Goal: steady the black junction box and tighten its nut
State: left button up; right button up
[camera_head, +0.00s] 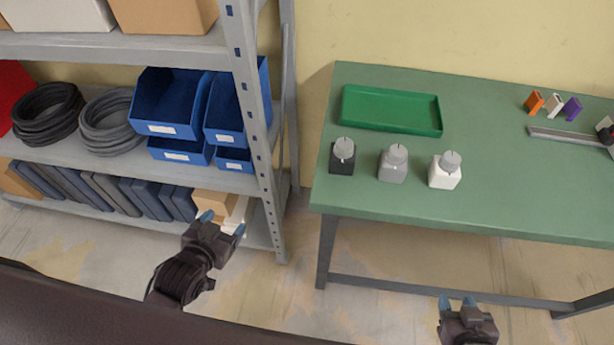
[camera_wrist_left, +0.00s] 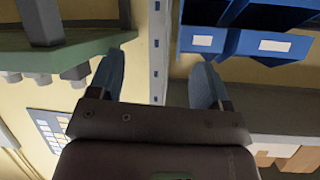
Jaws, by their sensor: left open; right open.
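The black junction box (camera_head: 341,163) stands at the left end of the green table (camera_head: 480,220), near its front edge, with a round grey nut (camera_head: 344,147) on top. A grey box (camera_head: 392,168) and a white box (camera_head: 444,175) stand to its right, each with a grey nut on top. My left gripper (camera_head: 222,222) is open and empty in front of the shelf, left of the table and apart from the black box. It also shows in the left wrist view (camera_wrist_left: 160,85). My right gripper (camera_head: 457,303) is open and empty, below the table's front edge.
A green tray (camera_head: 391,109) lies behind the boxes. Orange, white and purple pieces (camera_head: 553,104) and a grey rail (camera_head: 562,134) are at the right. A grey shelf (camera_head: 130,45) with blue bins (camera_head: 172,100) and cable coils (camera_head: 105,121) stands at the left. The table's front middle is clear.

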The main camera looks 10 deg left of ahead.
pick_arm(q)
jog(key=w+d+r+m+t+h, duration=0.1)
jog(key=w+d+r+m+h, duration=0.1)
jog(key=w+d+r+m, duration=0.25)
jog(key=m+t+h, duration=0.1)
jog(key=m+h, duration=0.5)
jog(key=m, duration=2.9)
send_near(339, 150)
jog(key=x, duration=1)
jog(key=shift+w+d, duration=0.15)
jog(key=shift+w, duration=0.2)
jog(key=shift+c, duration=0.3)
jog(key=c, duration=0.9)
jog(key=o, duration=1)
jog(key=shift+c, duration=0.2)
